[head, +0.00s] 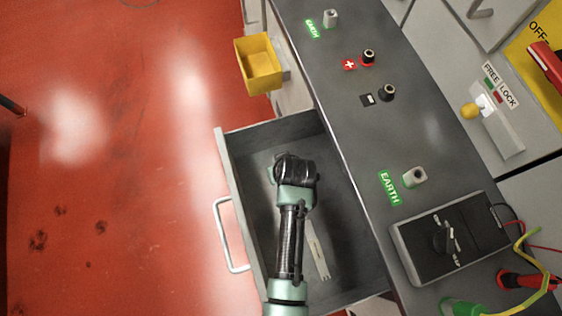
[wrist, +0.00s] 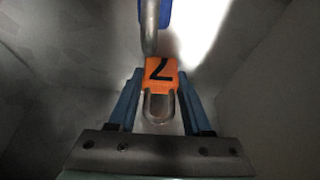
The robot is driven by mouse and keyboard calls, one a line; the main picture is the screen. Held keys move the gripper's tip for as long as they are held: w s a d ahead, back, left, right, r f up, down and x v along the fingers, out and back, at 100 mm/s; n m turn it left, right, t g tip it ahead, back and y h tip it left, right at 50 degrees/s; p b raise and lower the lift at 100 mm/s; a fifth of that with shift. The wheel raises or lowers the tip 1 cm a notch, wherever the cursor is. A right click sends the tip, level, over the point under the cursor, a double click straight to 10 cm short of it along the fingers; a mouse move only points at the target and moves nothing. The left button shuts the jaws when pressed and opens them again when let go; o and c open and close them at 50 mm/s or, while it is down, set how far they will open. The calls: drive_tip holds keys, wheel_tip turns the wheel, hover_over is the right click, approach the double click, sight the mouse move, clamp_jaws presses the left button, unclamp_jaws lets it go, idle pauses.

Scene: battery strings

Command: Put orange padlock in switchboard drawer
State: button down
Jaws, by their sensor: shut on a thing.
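The switchboard drawer (head: 222,165) is pulled open, and my arm reaches down into it. In the wrist view my gripper (wrist: 160,84) is shut on the orange padlock (wrist: 161,68), which is marked with a black 7. Its metal shackle points back toward the gripper's palm. Grey drawer surfaces surround it. I cannot tell whether the padlock touches the drawer floor. In the head view my arm hides the padlock and the gripper's fingers.
A blue padlock-like thing (wrist: 166,12) with a metal shackle lies just beyond the orange padlock. A pale flat strip (head: 318,252) lies in the drawer. A yellow bin (head: 258,64) hangs behind the drawer. A black meter box (head: 452,238) stands on the grey worktop.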

drive_tip(key=shift+c, duration=1.7)
unclamp_jaws()
drive_tip(key=shift+f, duration=0.1)
drive_tip(key=p+v, duration=0.2)
drive_tip(key=v, duration=1)
drive_tip(key=w+r+t, duration=0.4)
drive_tip(key=w+r, duration=0.1)
drive_tip(key=r, duration=0.6)
drive_tip(key=w+d+r+m+t+h, duration=0.1)
drive_tip(key=w+r+t, duration=0.2)
drive_tip(key=w+r, duration=0.55)
drive_tip(key=w+r+t, duration=0.3)
drive_tip(key=r+t, duration=0.1)
drive_tip(key=r, duration=1)
drive_tip(key=s+r+m+t, duration=0.1)
drive_tip(key=s+r+t, duration=0.3)
drive_tip(key=r, duration=0.7)
drive_tip(key=s+a+r+t, duration=0.1)
drive_tip(key=s+r+t, duration=0.3)
drive_tip(key=r, duration=0.8)
drive_tip(key=s+a+r+m+t, duration=0.1)
drive_tip(key=s+r+t, duration=0.3)
drive_tip(key=r, duration=0.7)
drive_tip(key=shift+s+a+m, duration=0.2)
drive_tip(key=shift+s+m, duration=0.1)
drive_tip(key=shift+s, duration=0.65)
